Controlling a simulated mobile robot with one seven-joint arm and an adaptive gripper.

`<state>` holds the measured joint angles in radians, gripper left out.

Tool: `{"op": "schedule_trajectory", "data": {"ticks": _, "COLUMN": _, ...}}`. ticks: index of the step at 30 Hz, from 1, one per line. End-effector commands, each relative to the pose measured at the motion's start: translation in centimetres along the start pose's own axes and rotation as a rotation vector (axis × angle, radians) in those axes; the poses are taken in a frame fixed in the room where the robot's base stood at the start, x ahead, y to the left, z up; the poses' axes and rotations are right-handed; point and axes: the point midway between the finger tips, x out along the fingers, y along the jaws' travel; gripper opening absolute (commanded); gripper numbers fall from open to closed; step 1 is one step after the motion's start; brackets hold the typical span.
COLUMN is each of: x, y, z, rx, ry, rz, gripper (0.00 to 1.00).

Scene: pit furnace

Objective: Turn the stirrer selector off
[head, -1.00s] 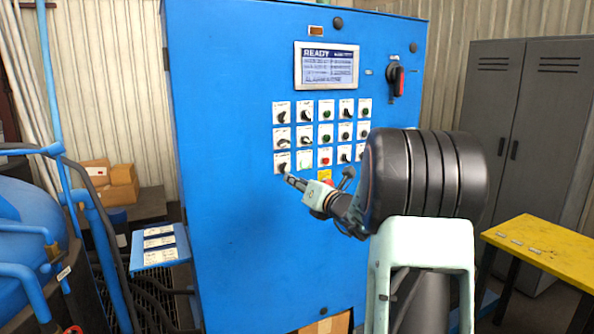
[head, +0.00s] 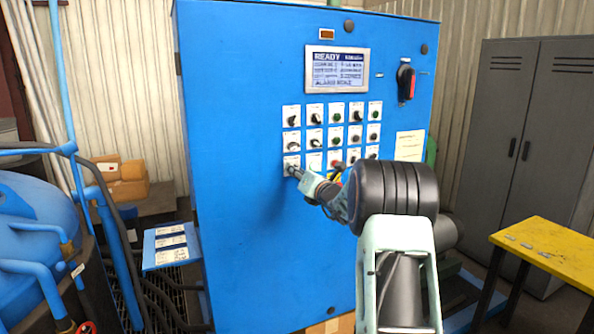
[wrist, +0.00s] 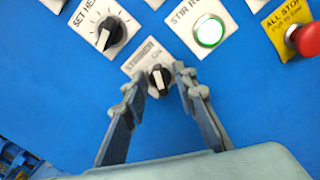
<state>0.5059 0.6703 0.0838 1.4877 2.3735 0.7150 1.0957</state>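The stirrer selector (wrist: 158,79) is a black knob with a pale pointer on a white plate marked "STIRRER" and "ON". In the wrist view its pointer stands roughly upright, towards the top of the picture. My gripper (wrist: 161,88) is open, with one finger on each side of the knob. I cannot tell whether the fingers touch it. In the head view my gripper (head: 296,172) is at the lower left switch of the blue cabinet's panel, and its fingertips hide most of that knob.
The set-heat knob (wrist: 109,33) is up and left of the selector. A lit green stir button (wrist: 209,32) is up and right, and a red all-stop button (wrist: 308,39) is farther right. The cabinet (head: 250,240) is bare below the panel. A yellow table (head: 550,245) stands at right.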

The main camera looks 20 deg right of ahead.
Motion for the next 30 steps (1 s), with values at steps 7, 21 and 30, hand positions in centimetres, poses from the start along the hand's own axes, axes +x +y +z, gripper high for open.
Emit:
{"op": "schedule_trajectory", "data": {"ticks": 7, "x": 0.21, "y": 0.03, "z": 0.01, "rx": 0.0, "ry": 0.0, "rz": 0.001, "gripper": 0.26}}
{"op": "schedule_trajectory", "data": {"ticks": 21, "x": 0.18, "y": 0.03, "z": 0.0, "rx": -0.001, "ry": 0.0, "rz": 0.001, "gripper": 0.0}}
{"op": "schedule_trajectory", "data": {"ticks": 30, "x": 0.17, "y": -0.11, "z": -0.34, "rx": -0.05, "ry": 0.0, "rz": 0.002, "gripper": 0.0}}
